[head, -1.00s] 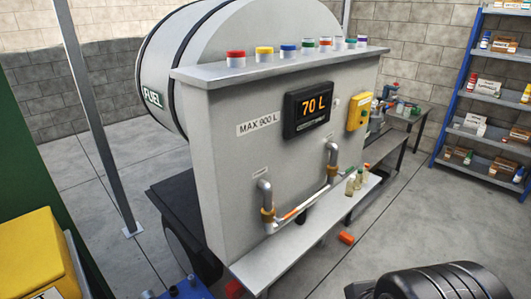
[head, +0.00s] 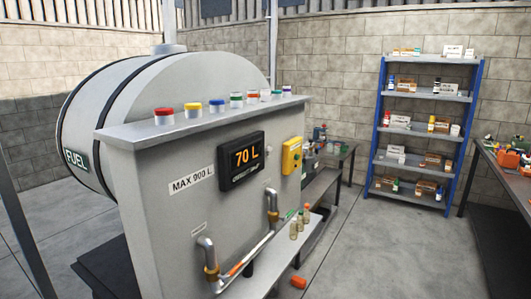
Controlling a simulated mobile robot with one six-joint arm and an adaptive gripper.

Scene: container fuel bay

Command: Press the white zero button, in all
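The grey fuel panel (head: 155,225) stands in front of a round tank. Its black display (head: 242,160) reads 70 L. A small pale spot (head: 269,151) sits on the panel between the display and a yellow box (head: 292,156); it may be the white zero button, but it is too small to be sure. The yellow box has small dark marks on its face that I cannot make out. My gripper is not in view.
Coloured-lid jars (head: 192,109) line the panel's top ledge. Two bent pipes (head: 272,203) stick out of the panel's front, above a low shelf with small bottles (head: 294,230). A blue-framed shelf rack (head: 381,130) stands behind.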

